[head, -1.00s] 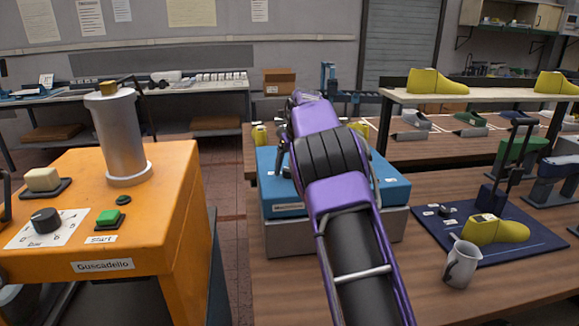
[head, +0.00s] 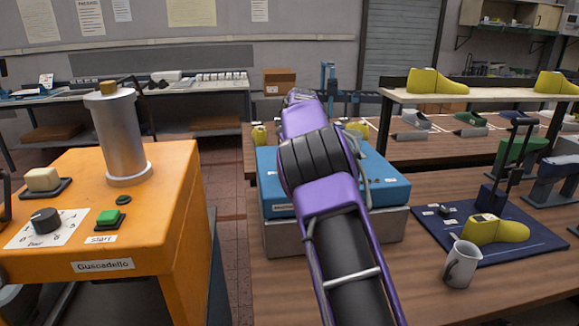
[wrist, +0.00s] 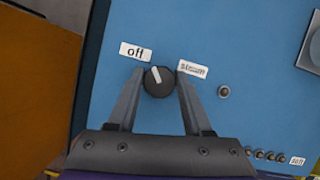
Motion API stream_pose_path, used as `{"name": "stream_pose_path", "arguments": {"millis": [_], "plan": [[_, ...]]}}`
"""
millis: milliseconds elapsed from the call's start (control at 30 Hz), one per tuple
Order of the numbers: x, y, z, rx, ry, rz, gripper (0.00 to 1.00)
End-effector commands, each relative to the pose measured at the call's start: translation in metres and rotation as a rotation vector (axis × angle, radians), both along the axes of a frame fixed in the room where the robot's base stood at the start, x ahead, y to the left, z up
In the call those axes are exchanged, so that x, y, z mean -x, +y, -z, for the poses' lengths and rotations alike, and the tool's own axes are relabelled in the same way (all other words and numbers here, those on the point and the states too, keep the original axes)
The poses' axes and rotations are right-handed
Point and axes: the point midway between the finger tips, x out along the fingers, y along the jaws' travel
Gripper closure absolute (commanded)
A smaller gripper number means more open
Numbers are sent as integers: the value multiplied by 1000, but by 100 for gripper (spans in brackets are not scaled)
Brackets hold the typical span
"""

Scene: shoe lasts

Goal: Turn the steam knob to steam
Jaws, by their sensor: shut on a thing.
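The steam knob (wrist: 159,81) is a round black knob with a white pointer line on a blue panel (wrist: 255,50). Its pointer aims up and slightly left in the wrist view, between the "off" label (wrist: 135,51) at upper left and the "steam" label (wrist: 192,69) at right, nearer to "off". My gripper (wrist: 160,78) has one finger on each side of the knob and is shut on it. In the head view the blue-topped machine (head: 392,188) stands on a wooden table; my purple arm reaches over it and hides the knob and gripper.
An orange machine (head: 185,215) with a metal cylinder (head: 120,135) stands at left. To the right are a grey jug (head: 461,265) and a yellow shoe last (head: 497,231) on a dark blue mat (head: 535,240). A small button (wrist: 224,91) sits right of the knob.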

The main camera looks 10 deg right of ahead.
Motion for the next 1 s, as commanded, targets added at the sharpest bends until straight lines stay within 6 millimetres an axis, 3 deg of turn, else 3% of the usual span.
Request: {"name": "stream_pose_path", "arguments": {"millis": [1000], "plan": [[-1, 1, -1, 3, -5, 921, 100]]}}
